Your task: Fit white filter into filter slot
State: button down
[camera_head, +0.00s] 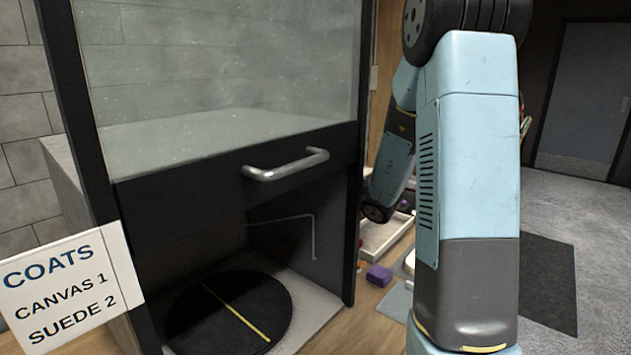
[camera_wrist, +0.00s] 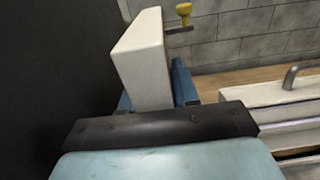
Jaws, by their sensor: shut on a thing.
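The white filter (camera_wrist: 145,62) is a white block in the wrist view, standing up from my gripper (camera_wrist: 158,100). My gripper is shut on it, with a blue finger showing on each side. A large dark panel fills the left of the wrist view, close beside the filter; I cannot tell whether they touch. I cannot make out the filter slot in either view. In the head view my arm hides much of the area to the right of the booth, and my gripper and the filter are not visible there.
A dark-framed booth with a glass front and metal handle (camera_head: 285,165) holds a round black turntable (camera_head: 230,312). A "COATS" sign (camera_head: 70,288) stands at left. A purple block (camera_head: 379,275) and a white tray (camera_head: 385,236) lie beyond. A yellow knob (camera_wrist: 184,10) is near the filter.

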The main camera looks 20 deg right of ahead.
jog(key=shift+f, duration=1.8)
jog(key=c, duration=0.8)
grip_release()
jog(key=shift+s, duration=0.1)
jog(key=v, duration=1.3)
jog(key=shift+s+d+f, duration=0.1)
jog(key=shift+s+d, duration=0.1)
jog(key=shift+s, duration=0.05)
